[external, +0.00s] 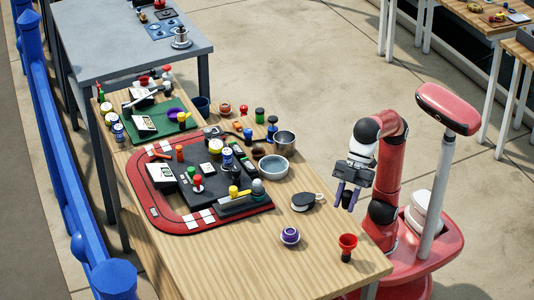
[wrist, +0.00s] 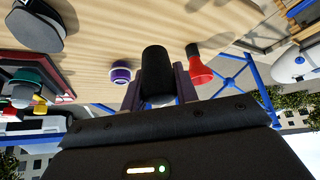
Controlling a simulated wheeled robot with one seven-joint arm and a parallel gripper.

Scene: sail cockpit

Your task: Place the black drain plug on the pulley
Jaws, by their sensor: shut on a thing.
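My gripper (external: 346,204) is shut on a black cup-like cylinder, the black drain plug (wrist: 157,70). The plug sits between the two purple-grey fingers and also shows in the external view (external: 346,197). It is held in the air near the right edge of the wooden table. A flat, rounded black-and-white block with a loop (external: 303,202) looks like the pulley. It lies on the table to the left of my gripper, and its dark shape shows at the top left of the wrist view (wrist: 38,32). Nothing lies on its top.
A purple-and-white round piece (external: 290,236) and a red funnel-like cup (external: 347,246) stand on the near part of the wooden table (external: 240,268). Metal bowls (external: 273,167) stand behind the pulley. A red-rimmed tray (external: 160,221) with several parts is further left. Bare wood surrounds the pulley's near side.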

